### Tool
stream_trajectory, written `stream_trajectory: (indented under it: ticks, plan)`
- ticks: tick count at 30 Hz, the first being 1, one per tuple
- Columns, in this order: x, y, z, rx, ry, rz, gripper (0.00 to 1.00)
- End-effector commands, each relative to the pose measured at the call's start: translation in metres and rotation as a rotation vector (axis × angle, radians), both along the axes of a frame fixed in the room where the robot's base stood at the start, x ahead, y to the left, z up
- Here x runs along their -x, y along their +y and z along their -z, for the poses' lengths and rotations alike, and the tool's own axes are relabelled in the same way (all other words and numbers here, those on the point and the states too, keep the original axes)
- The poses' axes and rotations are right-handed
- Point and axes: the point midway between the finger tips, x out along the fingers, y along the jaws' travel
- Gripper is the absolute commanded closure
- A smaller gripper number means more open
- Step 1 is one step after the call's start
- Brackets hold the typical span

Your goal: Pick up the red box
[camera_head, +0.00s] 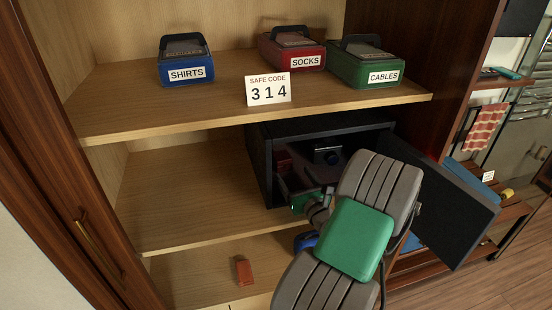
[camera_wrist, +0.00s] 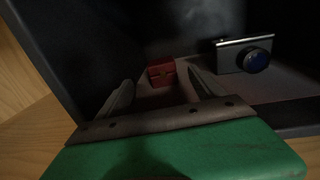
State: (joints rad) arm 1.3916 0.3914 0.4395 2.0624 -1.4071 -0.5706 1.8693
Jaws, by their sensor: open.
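A small red box (camera_wrist: 162,72) with a clasp-like mark on its front sits on the floor inside the open dark safe (camera_head: 258,165). In the head view only a dim red patch (camera_head: 284,160) shows in the safe's left part. My gripper (camera_wrist: 161,80) is open inside the safe mouth, its two fingers pointing at the small red box, one to each side of the line to it. The box appears beyond or near the fingertips; contact cannot be told. A larger red box labelled SOCKS (camera_head: 290,50) stands on the upper shelf.
A silver camera (camera_wrist: 243,55) stands right of the small red box. The safe door (camera_head: 455,205) hangs open to the right. Blue SHIRTS (camera_head: 186,73) and green CABLES (camera_head: 366,75) boxes and a code card (camera_head: 268,90) are above. An orange-red block (camera_head: 243,271) lies below.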

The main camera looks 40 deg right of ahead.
Motion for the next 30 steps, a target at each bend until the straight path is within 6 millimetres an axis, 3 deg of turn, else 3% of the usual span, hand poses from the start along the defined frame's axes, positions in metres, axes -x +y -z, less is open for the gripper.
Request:
stream_trajectory:
  ticks: [6, 11, 18, 26, 30]
  plan:
    - [-0.039, -0.021, -0.003, 0.002, 0.000, 0.005, 0.22]
    - [-0.055, -0.029, -0.002, 0.002, 0.000, 0.007, 0.22]
    - [-0.095, -0.042, -0.002, 0.003, 0.000, 0.004, 0.22]
    - [-0.100, -0.044, 0.001, 0.002, 0.001, 0.006, 0.22]
    - [-0.100, -0.044, 0.001, 0.002, 0.001, 0.005, 0.32]
